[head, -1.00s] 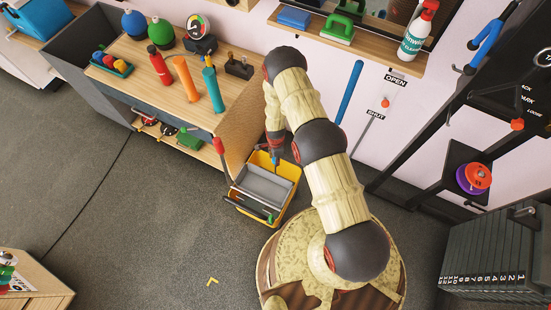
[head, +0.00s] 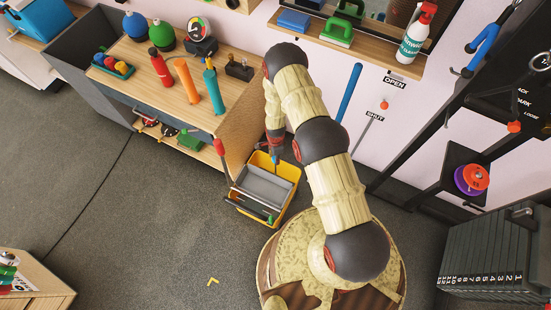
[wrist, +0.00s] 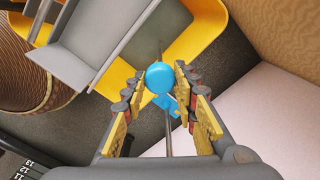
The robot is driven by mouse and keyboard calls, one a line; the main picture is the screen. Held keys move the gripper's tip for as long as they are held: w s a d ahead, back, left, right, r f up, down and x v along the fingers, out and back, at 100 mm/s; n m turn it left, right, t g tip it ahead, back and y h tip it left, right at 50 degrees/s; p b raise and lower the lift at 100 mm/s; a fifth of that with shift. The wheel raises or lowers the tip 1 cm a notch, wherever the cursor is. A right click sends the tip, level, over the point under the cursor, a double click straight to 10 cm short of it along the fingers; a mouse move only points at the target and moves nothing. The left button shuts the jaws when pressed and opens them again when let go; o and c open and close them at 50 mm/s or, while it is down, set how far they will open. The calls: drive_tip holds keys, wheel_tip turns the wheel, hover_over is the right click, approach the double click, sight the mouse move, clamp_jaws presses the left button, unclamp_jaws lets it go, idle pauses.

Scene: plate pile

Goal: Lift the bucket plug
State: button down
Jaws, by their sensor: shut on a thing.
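A yellow bucket (head: 245,208) with a grey insert (head: 265,186) stands on the floor beside the workbench, left of my base. In the wrist view its yellow rim (wrist: 208,42) and grey insert (wrist: 105,45) fill the upper part. A round blue knob (wrist: 159,77), which seems to be the plug's handle, sits at the bucket's edge with a thin metal rod by it. My gripper (wrist: 159,73) is shut on the blue knob, with one finger on each side. In the head view my gripper (head: 276,160) is at the bucket's back edge. The plug's lower end is hidden.
The wooden workbench (head: 232,110) stands close behind and left of the bucket. A red-topped handle (head: 219,147) rises at the bucket's left side. A blue pole (head: 349,92) leans on the wall to the right. Floor in front is clear.

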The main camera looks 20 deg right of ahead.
drive_tip(key=shift+r, duration=0.7)
drive_tip(key=c, duration=1.5)
unclamp_jaws()
drive_tip(key=shift+o, duration=0.6)
wheel_tip(320, 180, up, 12)
